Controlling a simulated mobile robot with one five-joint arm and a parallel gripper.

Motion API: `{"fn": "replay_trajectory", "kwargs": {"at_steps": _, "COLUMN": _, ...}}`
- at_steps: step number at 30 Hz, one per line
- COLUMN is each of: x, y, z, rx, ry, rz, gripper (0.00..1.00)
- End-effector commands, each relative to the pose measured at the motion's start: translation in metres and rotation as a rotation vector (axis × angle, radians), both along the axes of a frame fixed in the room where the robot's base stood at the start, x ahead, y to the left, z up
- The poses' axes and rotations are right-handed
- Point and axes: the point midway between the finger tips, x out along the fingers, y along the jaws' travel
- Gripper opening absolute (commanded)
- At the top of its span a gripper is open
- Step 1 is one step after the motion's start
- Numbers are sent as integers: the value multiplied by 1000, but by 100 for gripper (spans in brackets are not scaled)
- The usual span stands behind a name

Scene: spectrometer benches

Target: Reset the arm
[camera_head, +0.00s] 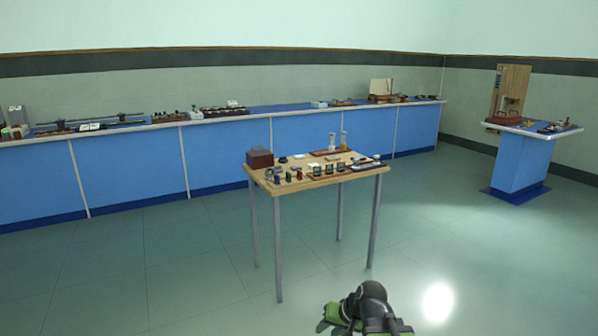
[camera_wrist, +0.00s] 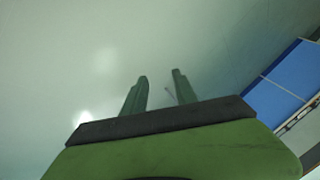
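My gripper shows in the wrist view (camera_wrist: 160,88) as two dark green fingers standing apart, with nothing between them. It points at a bare pale surface, with no object near the fingertips. In the head view my arm (camera_head: 368,304), black and green, shows at the bottom edge, right of the middle, low in front of the wooden table. The fingertips cannot be made out clearly in the head view.
A wooden table (camera_head: 316,182) with thin metal legs stands ahead, bearing a brown case (camera_head: 260,158) and several small instruments. A long blue bench (camera_head: 230,157) lines the back wall. A blue pedestal (camera_head: 521,167) stands at the right. The floor (camera_head: 190,270) between is clear.

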Motion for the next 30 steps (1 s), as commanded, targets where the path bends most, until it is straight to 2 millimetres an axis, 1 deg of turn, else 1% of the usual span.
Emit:
{"fn": "replay_trajectory", "kwargs": {"at_steps": 1, "x": -17, "y": -6, "z": -10, "rx": -82, "ry": 54, "rz": 37, "gripper": 34}}
{"fn": "replay_trajectory", "kwargs": {"at_steps": 3, "x": -37, "y": -32, "z": -21, "rx": -192, "ry": 133, "rz": 55, "gripper": 34}}
{"fn": "replay_trajectory", "kwargs": {"at_steps": 5, "x": -54, "y": -52, "z": -27, "rx": -278, "ry": 203, "rz": 67, "gripper": 34}}
{"fn": "replay_trajectory", "kwargs": {"at_steps": 6, "x": -66, "y": -65, "z": -29, "rx": -333, "ry": 252, "rz": 73, "gripper": 34}}
{"fn": "replay_trajectory", "kwargs": {"at_steps": 8, "x": -87, "y": -82, "z": -31, "rx": -400, "ry": 341, "rz": 82, "gripper": 34}}
{"fn": "replay_trajectory", "kwargs": {"at_steps": 9, "x": -88, "y": -80, "z": -8, "rx": -390, "ry": 347, "rz": 85, "gripper": 34}}
{"fn": "replay_trajectory", "kwargs": {"at_steps": 14, "x": -87, "y": -80, "z": 40, "rx": -388, "ry": 342, "rz": 84, "gripper": 34}}
{"fn": "replay_trajectory", "kwargs": {"at_steps": 17, "x": -86, "y": -79, "z": 73, "rx": -387, "ry": 342, "rz": 83, "gripper": 34}}
{"fn": "replay_trajectory", "kwargs": {"at_steps": 20, "x": -86, "y": -79, "z": 112, "rx": -386, "ry": 340, "rz": 83, "gripper": 34}}
{"fn": "replay_trajectory", "kwargs": {"at_steps": 21, "x": -86, "y": -79, "z": 129, "rx": -386, "ry": 340, "rz": 83, "gripper": 34}}
{"fn": "replay_trajectory", "kwargs": {"at_steps": 24, "x": -86, "y": -79, "z": 167, "rx": -386, "ry": 339, "rz": 83, "gripper": 34}}
{"fn": "replay_trajectory", "kwargs": {"at_steps": 27, "x": -86, "y": -79, "z": 187, "rx": -386, "ry": 339, "rz": 83, "gripper": 34}}
{"fn": "replay_trajectory", "kwargs": {"at_steps": 30, "x": -86, "y": -79, "z": 194, "rx": -386, "ry": 339, "rz": 83, "gripper": 34}}
